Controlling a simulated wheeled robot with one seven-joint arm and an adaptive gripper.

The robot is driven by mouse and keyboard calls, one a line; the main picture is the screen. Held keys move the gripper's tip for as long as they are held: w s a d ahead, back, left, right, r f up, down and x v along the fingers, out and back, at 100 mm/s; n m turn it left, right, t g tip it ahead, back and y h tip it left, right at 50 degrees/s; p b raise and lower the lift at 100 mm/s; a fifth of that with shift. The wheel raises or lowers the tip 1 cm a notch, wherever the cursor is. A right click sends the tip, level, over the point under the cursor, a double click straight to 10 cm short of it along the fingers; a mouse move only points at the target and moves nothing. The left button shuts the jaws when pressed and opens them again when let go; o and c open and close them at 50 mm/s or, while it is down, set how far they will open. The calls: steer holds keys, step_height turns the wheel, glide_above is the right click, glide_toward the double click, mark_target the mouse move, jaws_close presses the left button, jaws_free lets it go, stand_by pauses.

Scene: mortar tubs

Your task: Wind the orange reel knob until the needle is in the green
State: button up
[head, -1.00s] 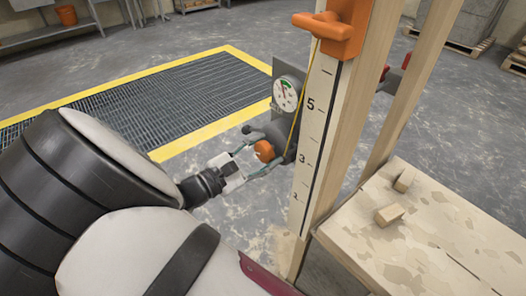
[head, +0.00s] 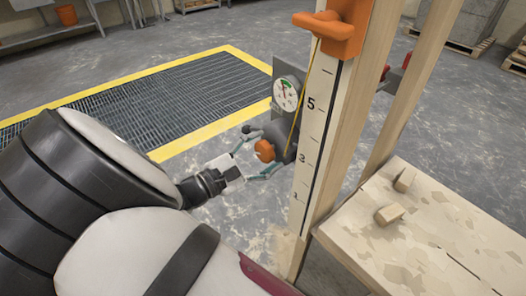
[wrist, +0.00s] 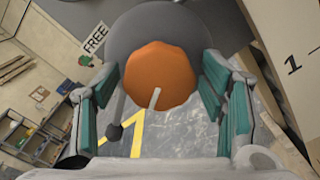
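The orange reel knob (head: 264,150) sits on the dark reel body (head: 280,138) beside the marked post. In the wrist view the knob (wrist: 158,75) is in the middle, with a pale stripe on its lower part. My gripper (head: 266,154) is open; its teal-padded fingers stand on either side of the knob, with gaps visible between pads and knob in the wrist view (wrist: 160,78). The round white gauge (head: 287,94) is above the knob, with a green band at its top. Its needle points upward near the green; it is too small to tell exactly.
The wooden post with a number scale (head: 312,130) stands just right of the reel and carries an orange bracket (head: 328,30). A wooden bench (head: 440,230) with small blocks is at right. A small dark-knobbed lever (wrist: 114,131) and a FREE label (wrist: 95,38) are close to the knob.

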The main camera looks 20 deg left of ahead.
steer(key=v, duration=0.7)
steer(key=shift+s+a, duration=0.15)
steer(key=shift+s, duration=0.05)
stand_by(1.3)
steer(key=s+a+n+p, duration=0.2)
steer(key=s+a+n, duration=0.1)
steer(key=s+n, duration=0.2)
steer(key=shift+n, duration=0.3)
steer(key=b+x, duration=0.1)
steer(key=x, duration=1.2)
steer(key=shift+w+d, duration=0.2)
steer(key=c, duration=1.2)
